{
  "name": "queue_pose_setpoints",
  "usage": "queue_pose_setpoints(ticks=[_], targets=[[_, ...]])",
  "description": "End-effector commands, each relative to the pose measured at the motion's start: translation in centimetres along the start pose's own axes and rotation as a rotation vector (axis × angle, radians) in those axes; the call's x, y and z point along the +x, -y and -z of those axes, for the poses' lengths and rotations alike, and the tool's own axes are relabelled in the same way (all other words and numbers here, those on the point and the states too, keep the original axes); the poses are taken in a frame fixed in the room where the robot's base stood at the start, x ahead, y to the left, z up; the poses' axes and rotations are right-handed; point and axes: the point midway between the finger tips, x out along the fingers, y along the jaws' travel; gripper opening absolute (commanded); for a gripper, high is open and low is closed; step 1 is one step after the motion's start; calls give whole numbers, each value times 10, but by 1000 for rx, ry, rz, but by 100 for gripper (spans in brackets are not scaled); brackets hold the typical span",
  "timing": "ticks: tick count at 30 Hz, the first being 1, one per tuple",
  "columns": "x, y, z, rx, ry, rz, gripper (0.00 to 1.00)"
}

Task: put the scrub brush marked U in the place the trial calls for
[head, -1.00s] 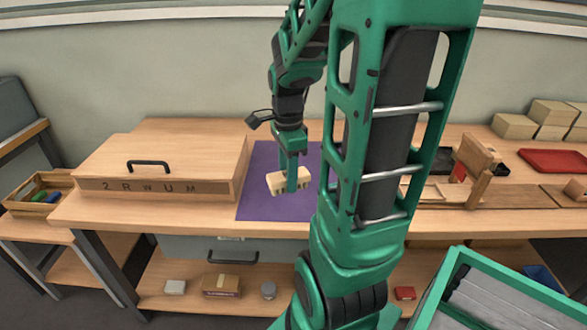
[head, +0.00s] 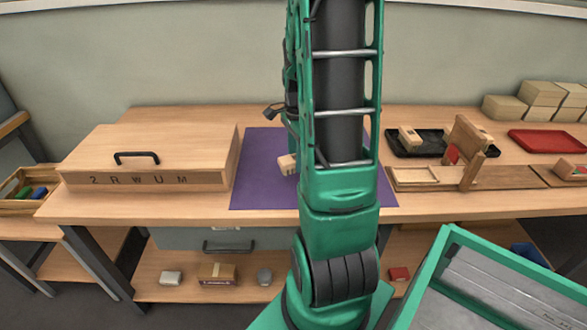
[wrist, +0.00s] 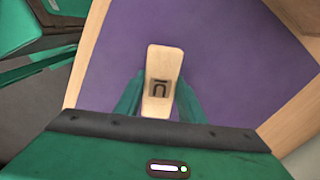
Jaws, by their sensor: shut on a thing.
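The scrub brush marked U (wrist: 162,62) is a pale wooden block with a dark U mark on its face, seen in the wrist view. My gripper (wrist: 157,95) is shut on it, with one green finger on each side. In the head view the brush (head: 286,164) shows only partly, because my arm hides the rest and most of the gripper. It is held over the purple mat (head: 262,192). The wooden box (head: 150,180) left of the mat has a black handle on its lid and the letters 2 R W U M along its front.
A black tray (head: 403,150) holding a wooden block stands right of the mat, behind a wooden frame (head: 414,186) and an upright wooden piece. A red tray (head: 548,141) and stacked boxes (head: 541,93) are farther right. The mat's left part is clear.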

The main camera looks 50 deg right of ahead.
Motion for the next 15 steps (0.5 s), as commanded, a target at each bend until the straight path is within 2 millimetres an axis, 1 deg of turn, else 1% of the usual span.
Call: queue_pose_setpoints(ticks=[3,7,10,15], targets=[[16,-1,0,1,1,-5,11],[32,-1,0,0,1,-3,11],[38,-1,0,0,1,-3,11],[38,0,0,0,0,-1,11]])
